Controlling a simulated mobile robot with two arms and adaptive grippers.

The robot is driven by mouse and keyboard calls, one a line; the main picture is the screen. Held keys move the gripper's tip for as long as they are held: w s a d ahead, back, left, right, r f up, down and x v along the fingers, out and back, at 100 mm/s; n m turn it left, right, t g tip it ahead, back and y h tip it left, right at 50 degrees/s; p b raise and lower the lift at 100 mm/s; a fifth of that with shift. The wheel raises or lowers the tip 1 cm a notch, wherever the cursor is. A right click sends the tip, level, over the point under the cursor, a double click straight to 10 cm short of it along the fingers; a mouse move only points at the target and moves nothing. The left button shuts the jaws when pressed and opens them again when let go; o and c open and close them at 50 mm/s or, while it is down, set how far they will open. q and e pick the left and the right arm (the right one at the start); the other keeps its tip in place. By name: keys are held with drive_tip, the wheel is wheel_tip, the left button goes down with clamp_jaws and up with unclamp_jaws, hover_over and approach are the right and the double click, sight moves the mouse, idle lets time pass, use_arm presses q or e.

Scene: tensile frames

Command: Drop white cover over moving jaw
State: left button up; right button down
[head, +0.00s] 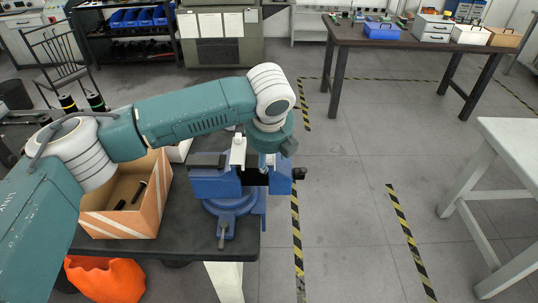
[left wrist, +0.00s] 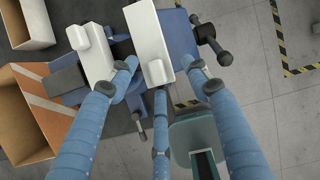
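A blue vise (head: 228,205) stands on the dark workbench. One white cover (head: 238,150) with a knob sits on its left jaw; the left wrist view shows it too (left wrist: 97,57). A second white cover (left wrist: 148,38) with a knob is at the jaw nearer the black screw handle (left wrist: 212,42); whether it is fully seated is unclear. In the head view my arm partly hides this cover. My left gripper (left wrist: 159,68) points down over it, its blue fingers spread around its near end, apart from the knob. My right gripper is not in view.
An orange-brown open box (head: 125,200) with dark items stands left of the vise on the dark workbench (head: 170,246). An orange bag (head: 105,280) is below the bench's front edge. A white table (head: 515,140) is at right, with clear floor between.

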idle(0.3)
use_arm(q)
drive_tip(key=shift+s+r, duration=0.1)
drive_tip(key=shift+r, duration=0.5)
drive_tip(key=v, duration=1.1)
drive_tip(key=shift+s+f, duration=0.1)
